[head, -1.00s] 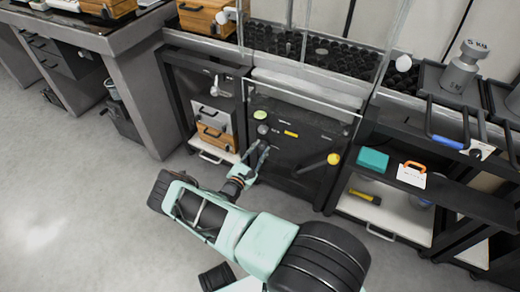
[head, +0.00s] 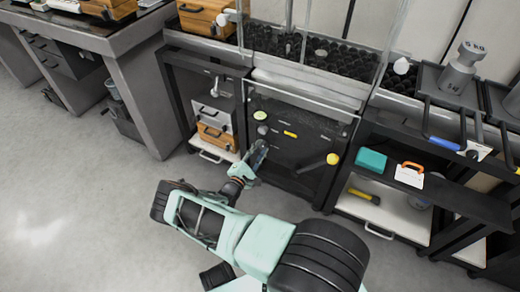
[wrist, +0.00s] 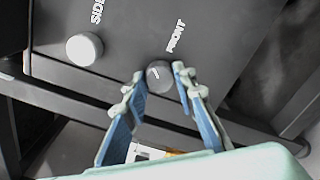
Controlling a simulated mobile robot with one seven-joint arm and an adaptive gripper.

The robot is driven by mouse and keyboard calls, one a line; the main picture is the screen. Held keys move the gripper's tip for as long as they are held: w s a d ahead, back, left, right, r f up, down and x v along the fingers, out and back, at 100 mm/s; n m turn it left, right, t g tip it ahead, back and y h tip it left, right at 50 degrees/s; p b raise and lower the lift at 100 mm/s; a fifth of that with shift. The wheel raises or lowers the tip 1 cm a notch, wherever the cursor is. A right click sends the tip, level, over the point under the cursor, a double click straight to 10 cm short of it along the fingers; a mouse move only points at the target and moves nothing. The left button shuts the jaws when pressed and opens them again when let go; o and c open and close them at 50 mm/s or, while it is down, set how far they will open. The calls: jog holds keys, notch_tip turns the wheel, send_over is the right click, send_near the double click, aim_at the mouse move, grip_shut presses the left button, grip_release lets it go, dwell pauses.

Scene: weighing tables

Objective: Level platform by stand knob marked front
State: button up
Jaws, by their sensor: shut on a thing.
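The grey knob marked FRONT (wrist: 158,75) sits on the dark stand panel (wrist: 235,55) in the wrist view. A white line marks its face. My gripper (wrist: 160,85) has its two blue-padded fingers on either side of this knob and is shut on it. A second, paler knob marked SIDE (wrist: 85,48) is to the left, clear of the fingers. In the head view my gripper (head: 258,153) is at the left part of the front panel (head: 305,170) and hides the FRONT knob. A small green round thing (head: 260,115) sits above it.
A yellow-ended lever (head: 333,159) and a yellow label (head: 290,134) are on the panel to the right. An open cart (head: 395,218) with a teal box (head: 371,160) stands further right. Wooden drawers (head: 214,140) are to the left. The floor in front is clear.

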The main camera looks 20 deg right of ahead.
dwell(0.3)
jog(key=o, duration=1.2)
jog(key=shift+c, duration=0.2)
jog(key=v, duration=1.2)
